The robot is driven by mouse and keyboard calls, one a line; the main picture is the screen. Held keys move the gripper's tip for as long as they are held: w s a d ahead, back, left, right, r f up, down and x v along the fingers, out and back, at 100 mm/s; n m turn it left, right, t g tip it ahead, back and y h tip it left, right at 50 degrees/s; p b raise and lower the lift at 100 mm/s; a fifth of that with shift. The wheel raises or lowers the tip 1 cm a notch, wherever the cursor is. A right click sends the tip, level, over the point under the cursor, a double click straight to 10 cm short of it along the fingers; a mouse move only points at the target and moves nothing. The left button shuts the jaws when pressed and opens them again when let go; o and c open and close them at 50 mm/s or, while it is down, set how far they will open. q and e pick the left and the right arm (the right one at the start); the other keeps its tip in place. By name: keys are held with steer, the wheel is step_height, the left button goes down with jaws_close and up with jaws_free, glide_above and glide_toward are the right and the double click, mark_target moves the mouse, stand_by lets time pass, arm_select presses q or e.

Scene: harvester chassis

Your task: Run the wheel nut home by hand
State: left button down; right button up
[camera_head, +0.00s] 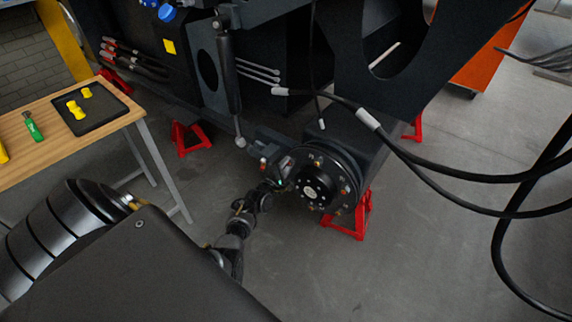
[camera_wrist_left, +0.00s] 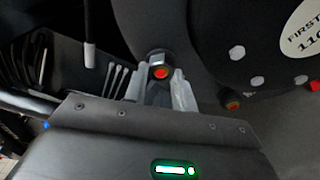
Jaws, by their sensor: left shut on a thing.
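The black wheel hub (camera_head: 322,170) faces me low in the middle of the head view, with several studs around its round centre cap. My left gripper (camera_head: 279,184) reaches the left side of the hub. How far the nut sits from the hub face cannot be told. My right gripper is not in view.
Red stands (camera_head: 351,217) support the dark chassis (camera_head: 285,65). Black hoses (camera_head: 430,160) hang at the right. The floor in front is clear.

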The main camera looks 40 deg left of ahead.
arm_select(q)
steer(key=m+t+h+b, duration=0.1)
steer(key=m+b, duration=0.1)
steer(key=m, duration=0.5)
steer(key=m+b, duration=0.3)
steer(key=m, duration=0.5)
steer(key=m+t+h+b, duration=0.1)
steer(key=m+b, duration=0.1)
steer(key=m, duration=0.6)
steer(key=shift+w+t+h+b, duration=0.15)
steer(key=shift+t+h+b, duration=0.15)
steer(key=shift+m, duration=0.7)
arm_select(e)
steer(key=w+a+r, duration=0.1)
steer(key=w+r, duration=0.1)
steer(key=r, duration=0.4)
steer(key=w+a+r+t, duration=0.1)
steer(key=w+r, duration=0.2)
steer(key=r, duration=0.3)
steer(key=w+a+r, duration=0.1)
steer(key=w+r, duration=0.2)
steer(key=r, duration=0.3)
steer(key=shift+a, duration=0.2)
arm_select(q)
steer(key=c, duration=1.1)
jaws_free()
steer(key=shift+c, duration=0.9)
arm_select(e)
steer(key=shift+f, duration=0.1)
